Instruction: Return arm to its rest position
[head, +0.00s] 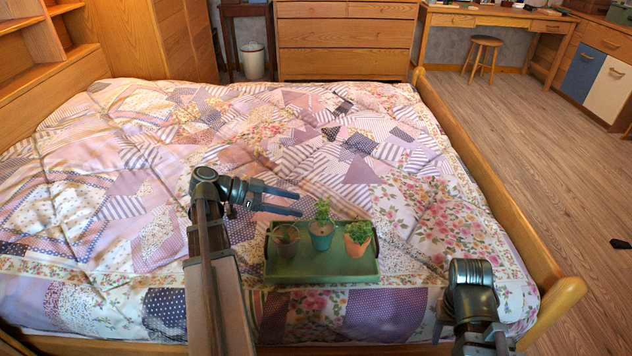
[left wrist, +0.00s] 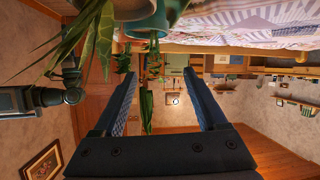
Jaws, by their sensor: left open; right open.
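My left gripper (head: 299,204) is open and empty above the bed, its fingers pointing right. In the head view they show just behind the tray's back left part and left of the middle plant. In the left wrist view the two fingers (left wrist: 159,73) are spread wide, with leaves and a teal pot (left wrist: 145,27) showing beyond and above them. My right arm (head: 470,290) is folded at the bed's front right corner; its fingers cannot be made out.
A green tray (head: 322,272) on the quilt (head: 130,190) holds three potted plants: a dark pot (head: 285,246), a teal pot (head: 321,239) and a terracotta pot (head: 357,244). A wooden bed rail (head: 500,200) runs along the right. The quilt behind the tray is clear.

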